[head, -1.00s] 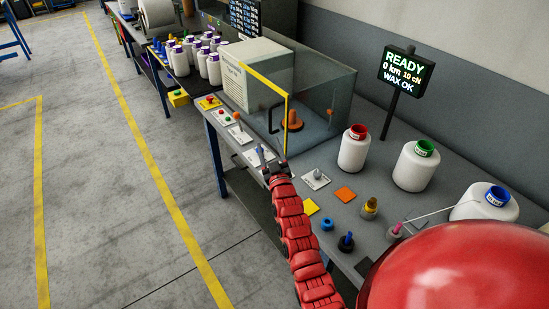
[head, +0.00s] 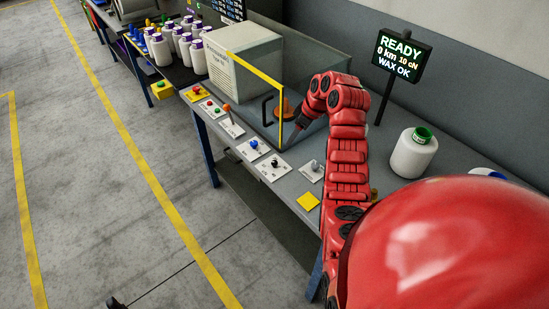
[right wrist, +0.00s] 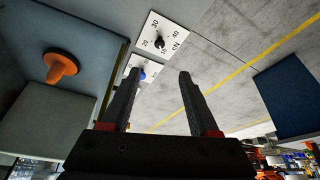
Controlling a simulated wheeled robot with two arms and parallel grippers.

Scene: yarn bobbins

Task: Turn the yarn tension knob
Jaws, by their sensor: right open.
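The yarn tension knob (head: 274,163) is a small black knob on a white plate near the table's front edge. In the right wrist view the knob (right wrist: 159,43) sits on its plate, marked with numbers and "cN", beyond the fingertips. My right gripper (head: 293,137) hangs above and behind the plate in the head view, by the glass case's yellow-edged door; the arm partly hides it. In the right wrist view its two fingers (right wrist: 160,75) are apart with nothing between them. A small dark piece at the head view's bottom edge may be my left gripper (head: 115,303).
A blue knob plate (head: 254,147) and a grey knob plate (head: 313,171) flank the tension plate. The glass case (head: 310,75) holds an orange knob (head: 283,108). The display (head: 401,54) reads "READY 0 km 10 cN WAX OK". Floor at left is clear.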

